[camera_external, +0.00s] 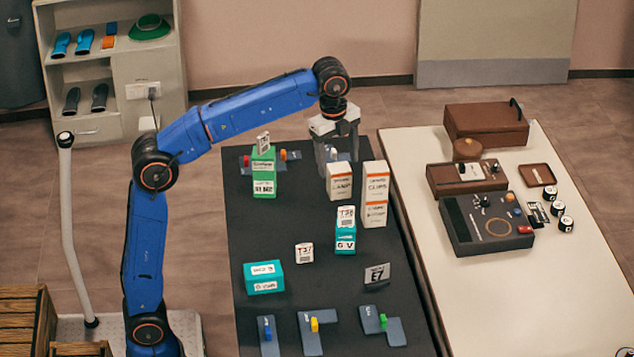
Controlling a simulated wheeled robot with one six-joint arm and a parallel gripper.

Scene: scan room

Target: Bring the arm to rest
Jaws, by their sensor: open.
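My gripper (337,150) points down over the far part of the dark table (315,225). Its fingers are apart, just behind a white box with an orange stripe (339,182). A small pale item on a dark base (335,156) shows between or behind the fingers; I cannot tell whether they touch it. My blue arm reaches up from the lower left, bends at the elbow and extends right to the gripper. The lower fingertips are partly hidden by the white box.
Near the gripper stand a green box stack (263,172) and a tall white-orange stack (376,195). Nearer are a teal stack (345,235), a teal box (264,278) and an E7 sign (377,276). A cream table (560,295) with devices stands right. The dark table's left-middle is clear.

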